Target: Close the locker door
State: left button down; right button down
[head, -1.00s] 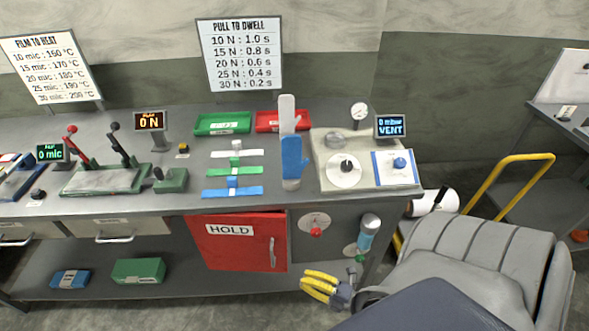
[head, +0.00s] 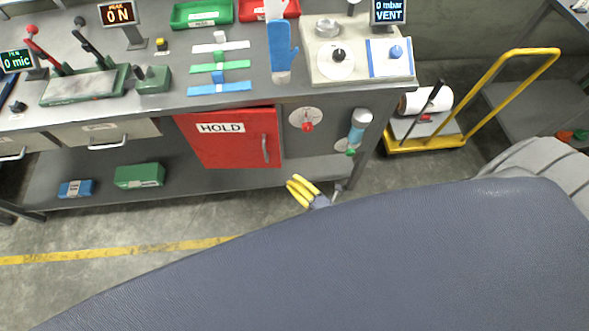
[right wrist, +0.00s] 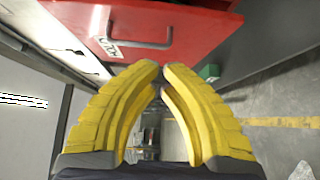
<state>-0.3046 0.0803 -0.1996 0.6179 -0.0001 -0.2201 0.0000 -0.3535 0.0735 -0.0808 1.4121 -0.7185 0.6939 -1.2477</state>
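The red locker door (head: 225,137), labelled HOLD, is under the bench in the head view. It has a metal handle (head: 265,149) near its right edge. The door seems to stand a little out from the bench front; how far is hard to tell. In the right wrist view the door (right wrist: 200,28) and its handle (right wrist: 138,42) are beyond the fingertips. My right gripper (head: 297,188) has yellow fingers and is below and right of the handle, apart from the door. In the right wrist view its fingertips (right wrist: 160,70) nearly meet, with nothing between them. My left gripper is not in view.
The bench (head: 300,88) carries a blue glove form (head: 281,45), trays and instruments. A knob panel (head: 308,122) and a cylinder (head: 358,127) are right of the door. A yellow-handled cart (head: 500,90) stands further right. Floor (head: 130,215) in front is clear. A large blue-grey shape covers the lower right.

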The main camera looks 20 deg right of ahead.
jog(key=shift+w+a, duration=0.3)
jog(key=shift+w, duration=1.6)
jog(key=shift+w+a, duration=0.25)
jog(key=shift+w, duration=1.7)
jog(key=shift+w+a, duration=0.3)
jog(key=shift+w, duration=1.6)
